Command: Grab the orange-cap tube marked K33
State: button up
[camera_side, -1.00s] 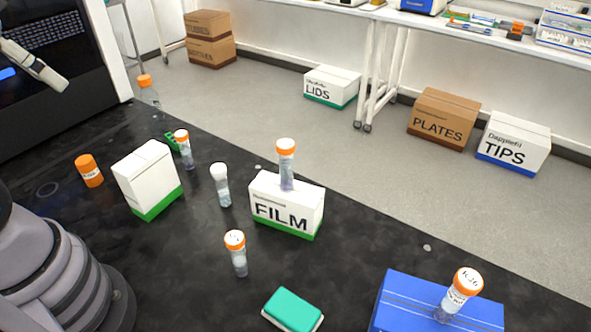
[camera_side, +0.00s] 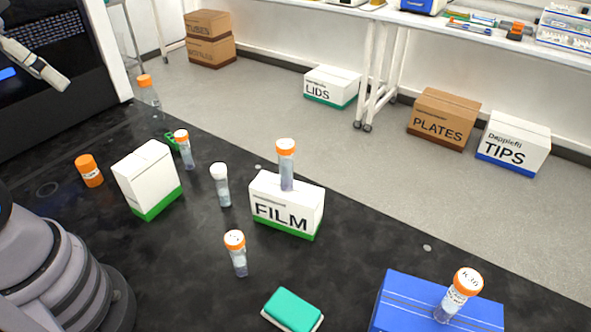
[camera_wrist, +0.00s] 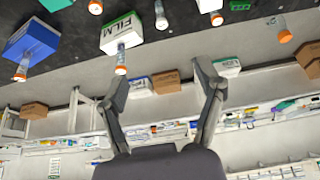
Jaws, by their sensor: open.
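Several orange-cap tubes stand about, and I cannot read K33 on any. One stands on the FILM box (camera_side: 287,172) and shows in the wrist view (camera_wrist: 121,58). One stands tilted on the blue box (camera_side: 459,296); its cap label begins with K, the rest unclear. One stands on the bench in front of the FILM box (camera_side: 238,257). Another stands behind the plain white box (camera_side: 185,152). A white-cap tube (camera_side: 222,187) stands between them.
The FILM box (camera_side: 276,214), blue box (camera_side: 405,303) and white box (camera_side: 148,183) are obstacles on the black bench. Bench between FILM and blue boxes is mostly clear.

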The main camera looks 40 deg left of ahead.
jog(key=n+t+h, duration=0.7)
jog(key=n+h, duration=0.6)
jog(key=n, duration=1.3)
send_over(181, 134)
jog(key=v, duration=0.5)
notch_tip(181, 134, down, 24)
notch_tip(181, 134, down, 7)
jog(key=shift+n, duration=0.3)
jog(key=x, duration=0.2)
jog(key=f+x, duration=0.1)
jog(key=x, duration=0.2)
jog(key=shift+a, duration=0.1)
jog(key=shift+c, duration=0.4)
